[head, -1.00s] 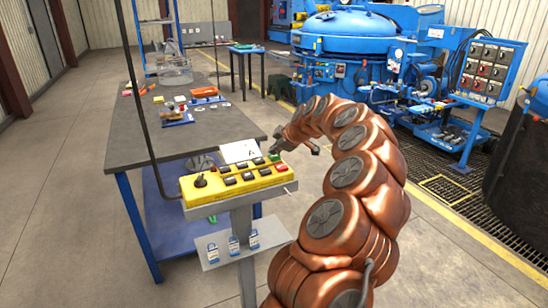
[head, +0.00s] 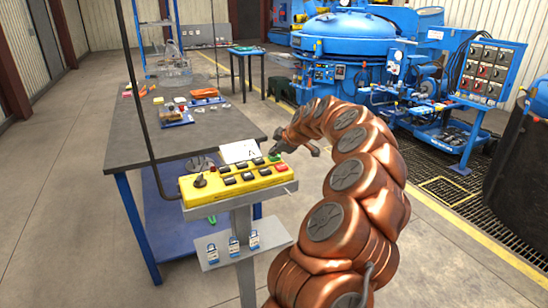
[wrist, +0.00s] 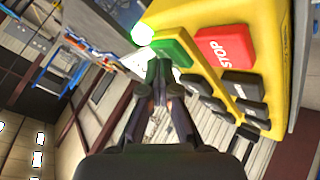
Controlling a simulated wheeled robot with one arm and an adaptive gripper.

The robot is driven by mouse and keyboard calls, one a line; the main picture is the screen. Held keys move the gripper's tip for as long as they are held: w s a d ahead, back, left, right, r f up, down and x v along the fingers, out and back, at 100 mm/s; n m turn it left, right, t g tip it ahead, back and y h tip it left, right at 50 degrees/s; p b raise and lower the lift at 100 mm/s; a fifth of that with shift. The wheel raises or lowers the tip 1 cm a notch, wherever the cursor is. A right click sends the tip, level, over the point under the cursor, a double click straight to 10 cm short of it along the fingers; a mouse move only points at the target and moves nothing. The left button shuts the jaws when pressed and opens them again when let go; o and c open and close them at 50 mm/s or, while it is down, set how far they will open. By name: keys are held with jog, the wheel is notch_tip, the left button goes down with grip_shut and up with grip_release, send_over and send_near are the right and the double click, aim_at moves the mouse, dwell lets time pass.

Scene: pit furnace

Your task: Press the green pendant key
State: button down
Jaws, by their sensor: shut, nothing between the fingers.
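The yellow pendant box (head: 222,191) stands on a grey post, and it also fills the upper right of the wrist view (wrist: 272,20). Its green key (head: 275,157) is at the far right end, beside a red STOP key (head: 281,167). In the wrist view the green key (wrist: 177,51) is just past my fingertips, with the red STOP key (wrist: 225,47) to its right. My gripper (wrist: 159,76) is shut and empty, its tips overlapping the green key's near edge in the picture. I cannot tell whether they touch it. In the head view my gripper (head: 279,149) is at the green key.
Several black keys and a black rotary knob (head: 200,181) are on the pendant. A bright green-white glow (wrist: 142,33) shows beside the green key. A white sheet (head: 239,151) stands behind the box. A grey workbench (head: 180,142) is to the left, a blue furnace (head: 350,35) behind.

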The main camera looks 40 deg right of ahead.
aim_at(275, 158)
jog(key=shift+r, duration=0.85)
jog(key=shift+r, duration=2.55)
